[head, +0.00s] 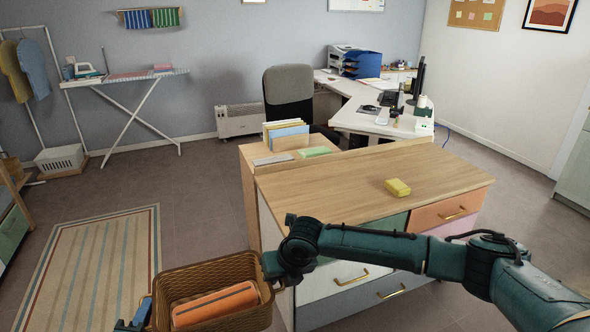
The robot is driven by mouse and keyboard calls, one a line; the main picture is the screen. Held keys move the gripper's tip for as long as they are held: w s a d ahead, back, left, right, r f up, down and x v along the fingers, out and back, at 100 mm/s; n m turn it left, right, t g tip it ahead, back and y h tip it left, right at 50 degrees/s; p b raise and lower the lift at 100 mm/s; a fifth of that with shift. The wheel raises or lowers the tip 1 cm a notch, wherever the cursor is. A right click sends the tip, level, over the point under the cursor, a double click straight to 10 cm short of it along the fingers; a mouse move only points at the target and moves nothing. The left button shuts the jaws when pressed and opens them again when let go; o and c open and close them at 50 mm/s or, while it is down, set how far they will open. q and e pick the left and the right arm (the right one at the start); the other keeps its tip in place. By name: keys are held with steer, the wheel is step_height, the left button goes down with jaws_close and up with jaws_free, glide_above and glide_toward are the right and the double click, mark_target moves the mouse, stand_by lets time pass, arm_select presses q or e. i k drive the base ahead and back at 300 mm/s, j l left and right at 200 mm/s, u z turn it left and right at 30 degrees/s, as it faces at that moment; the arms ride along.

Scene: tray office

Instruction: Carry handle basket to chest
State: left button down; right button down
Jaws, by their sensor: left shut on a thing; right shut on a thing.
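The brown handle basket (257,264) is at the bottom left of the head view, cut off by the lower edge. An orange block-like item (215,304) lies inside it. My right gripper (270,268) is shut on the basket's right side. My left gripper (147,310) is shut on its left side, mostly out of frame. The chest (330,196), with a light wood top and coloured drawers, stands to the right of and beyond the basket. My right arm crosses in front of its drawers.
A yellow block (397,187) lies on the chest top; the top around it is bare. Behind stands a low wooden cabinet (245,160) with folders (287,134) and a green item (314,152). A striped rug (92,265) lies on the left floor.

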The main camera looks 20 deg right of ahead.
mark_target(430, 175)
steer(key=i+l, duration=0.15)
steer(key=l, duration=0.45)
steer(key=i+l, duration=0.15)
steer(key=l, duration=0.45)
steer(key=i+l, duration=0.2)
steer(key=l, duration=0.4)
steer(key=i+l, duration=0.15)
steer(key=l, duration=0.45)
steer(key=i+l, duration=0.15)
steer(key=l, duration=0.45)
steer(key=i+l, duration=0.15)
steer(key=l, duration=0.45)
steer(key=i+l, duration=0.15)
steer(key=l, duration=0.5)
steer(key=i+l, duration=0.15)
steer(key=l, duration=0.45)
